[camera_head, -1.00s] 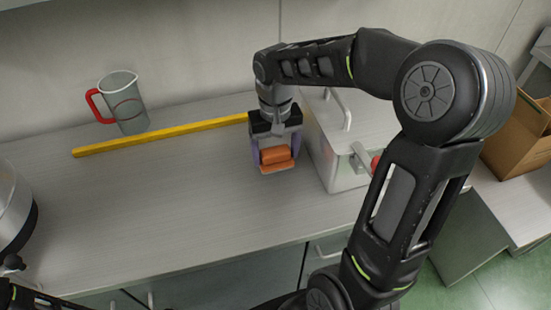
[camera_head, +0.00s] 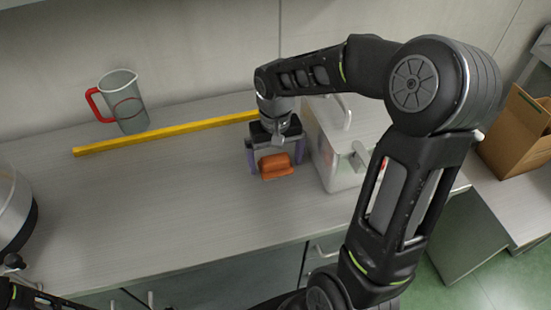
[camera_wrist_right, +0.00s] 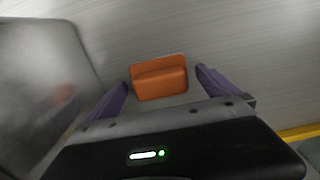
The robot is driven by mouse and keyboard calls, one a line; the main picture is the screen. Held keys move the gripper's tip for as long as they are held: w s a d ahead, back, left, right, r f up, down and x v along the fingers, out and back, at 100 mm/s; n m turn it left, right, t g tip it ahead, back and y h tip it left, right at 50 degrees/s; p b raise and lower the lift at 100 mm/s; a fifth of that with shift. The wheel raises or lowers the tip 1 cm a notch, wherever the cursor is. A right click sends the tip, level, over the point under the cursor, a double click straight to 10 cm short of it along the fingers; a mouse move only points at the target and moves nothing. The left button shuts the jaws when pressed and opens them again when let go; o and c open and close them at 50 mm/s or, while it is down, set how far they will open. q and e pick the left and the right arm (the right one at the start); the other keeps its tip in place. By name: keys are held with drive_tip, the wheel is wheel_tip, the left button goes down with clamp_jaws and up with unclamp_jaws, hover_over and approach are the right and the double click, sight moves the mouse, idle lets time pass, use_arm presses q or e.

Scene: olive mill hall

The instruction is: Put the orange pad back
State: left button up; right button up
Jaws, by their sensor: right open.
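The orange pad (camera_head: 276,166) lies on the grey worktop (camera_head: 180,195), left of the metal box. It also shows in the right wrist view (camera_wrist_right: 159,78), with a raised block on a flat base. My right gripper (camera_head: 275,165) is open above the pad, with its purple fingers apart on either side. In the right wrist view the fingers (camera_wrist_right: 160,85) show clear gaps to the pad on both sides. My left gripper is not visible.
A metal box (camera_head: 345,165) with a lid handle stands right of the pad. A yellow bar (camera_head: 165,133) lies behind. A jug with a red handle (camera_head: 122,102) stands back left, a metal pot (camera_head: 12,205) at the left edge. A cardboard box (camera_head: 515,130) is far right. The worktop's front middle is clear.

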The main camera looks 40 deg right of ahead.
sight(275, 159)
wheel_tip(275, 159, up, 12)
drive_tip(key=shift+r, duration=0.15)
idle(0.6)
idle(0.5)
